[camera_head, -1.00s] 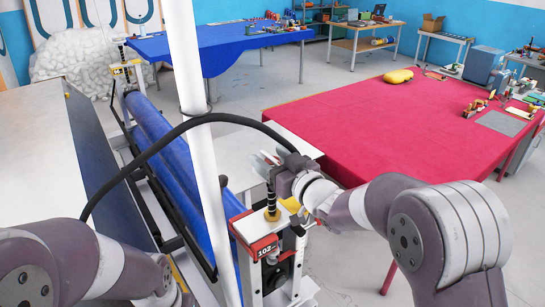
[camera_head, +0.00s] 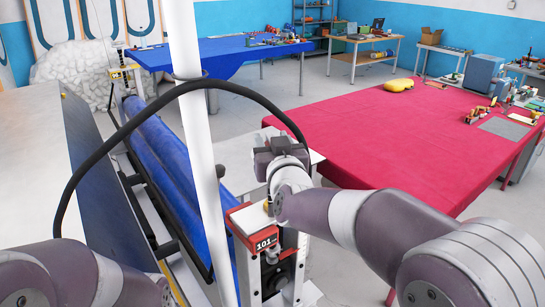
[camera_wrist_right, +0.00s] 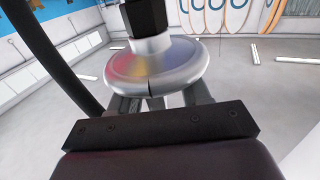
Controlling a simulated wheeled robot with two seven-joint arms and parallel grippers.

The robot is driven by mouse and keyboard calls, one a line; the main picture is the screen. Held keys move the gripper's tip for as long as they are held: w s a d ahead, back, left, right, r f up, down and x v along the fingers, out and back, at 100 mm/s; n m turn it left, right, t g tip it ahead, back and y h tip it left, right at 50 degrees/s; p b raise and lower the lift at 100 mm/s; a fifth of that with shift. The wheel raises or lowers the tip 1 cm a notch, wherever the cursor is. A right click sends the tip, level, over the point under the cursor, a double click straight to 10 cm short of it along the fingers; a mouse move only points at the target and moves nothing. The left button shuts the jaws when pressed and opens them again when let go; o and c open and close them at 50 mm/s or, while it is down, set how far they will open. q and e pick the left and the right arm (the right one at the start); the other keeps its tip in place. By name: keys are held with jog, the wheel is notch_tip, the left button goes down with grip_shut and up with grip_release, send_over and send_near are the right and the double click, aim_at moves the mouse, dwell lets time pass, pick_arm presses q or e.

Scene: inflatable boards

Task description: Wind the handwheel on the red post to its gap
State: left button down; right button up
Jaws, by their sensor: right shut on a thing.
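The red post (camera_head: 243,229) stands front centre with a red top and a display that looks like 101. My right gripper (camera_head: 277,150) is above this post, shut on the handwheel. The handwheel (camera_wrist_right: 155,68) shows in the right wrist view as a shiny silver disc under a black hex part, with a small dark mark on its near rim. The gripper's fingers (camera_wrist_right: 155,103) reach its near side. In the head view the gripper and wrist hide the wheel. My left arm enters at bottom left; its gripper is out of view. The gap is hard to make out.
A white column (camera_head: 205,190) and a black hose (camera_head: 150,100) cross in front. A grey table (camera_head: 30,150) lies left. A red-covered table (camera_head: 400,135) stands right.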

jog(key=m+h+p, duration=0.2)
jog(key=h+p, duration=0.1)
jog(key=r+m+h+p, duration=0.1)
jog(key=m+h+p, duration=0.1)
jog(key=h+p, duration=0.1)
jog(key=shift+a+r+h+p, duration=0.15)
jog(key=shift+h+p, duration=0.15)
jog(key=shift+h, duration=0.2)
jog(key=shift+w+m+h+p, duration=0.1)
jog(key=shift+m+h+p, duration=0.5)
jog(key=shift+m+h, duration=0.3)
jog(key=shift+f+h, duration=0.3)
jog(key=o, duration=0.9)
jog(key=shift+f, duration=0.1)
